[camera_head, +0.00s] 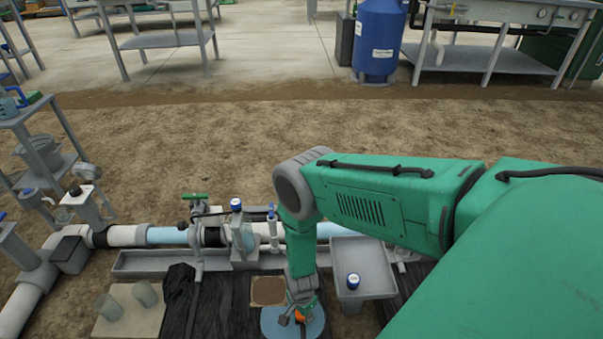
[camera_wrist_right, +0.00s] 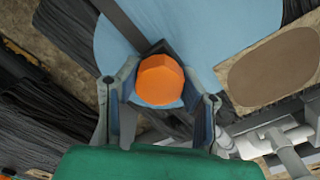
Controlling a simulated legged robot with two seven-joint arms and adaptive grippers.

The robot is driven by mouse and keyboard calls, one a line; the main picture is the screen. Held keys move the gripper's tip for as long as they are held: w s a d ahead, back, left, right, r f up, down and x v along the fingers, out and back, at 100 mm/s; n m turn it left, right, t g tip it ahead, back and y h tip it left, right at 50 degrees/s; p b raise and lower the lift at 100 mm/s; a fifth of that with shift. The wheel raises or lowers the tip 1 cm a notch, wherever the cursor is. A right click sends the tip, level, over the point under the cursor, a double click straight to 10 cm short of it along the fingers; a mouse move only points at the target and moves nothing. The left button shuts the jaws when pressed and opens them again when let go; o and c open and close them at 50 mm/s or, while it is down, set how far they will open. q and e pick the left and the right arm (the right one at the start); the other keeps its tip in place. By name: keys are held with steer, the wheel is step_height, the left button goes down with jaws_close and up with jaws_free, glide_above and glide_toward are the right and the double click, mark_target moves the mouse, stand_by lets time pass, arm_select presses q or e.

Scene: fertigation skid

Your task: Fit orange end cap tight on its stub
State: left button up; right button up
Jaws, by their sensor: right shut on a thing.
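The orange end cap (camera_wrist_right: 160,80) sits between the fingers of my right gripper (camera_wrist_right: 160,103) in the right wrist view. The gripper is shut on it, with a finger on each side. A small part of the cap (camera_head: 299,316) shows in the head view under my right gripper (camera_head: 297,311), low in the picture. The gripper is over a light-blue round surface (camera_head: 273,322), also seen in the wrist view (camera_wrist_right: 230,30). I cannot tell whether the cap touches anything below it. I cannot pick out its stub. My left gripper is not in view.
A grey tray (camera_head: 373,252) with a blue-capped bottle (camera_head: 353,282) stands right of the gripper. A brown pad (camera_head: 268,291) lies to its left. The pipe run with a green-handled valve (camera_head: 195,196) lies behind. A board (camera_head: 130,312) with two cups is at lower left.

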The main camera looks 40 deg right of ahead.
steer(key=m, duration=0.4)
steer(key=shift+s+f+m, duration=0.1)
steer(key=shift+s+m, duration=0.15)
steer(key=shift+m, duration=0.05)
steer(key=m, duration=0.3)
steer(key=shift+s, duration=0.15)
steer(key=o, duration=1.2)
steer(key=shift+w, duration=0.2)
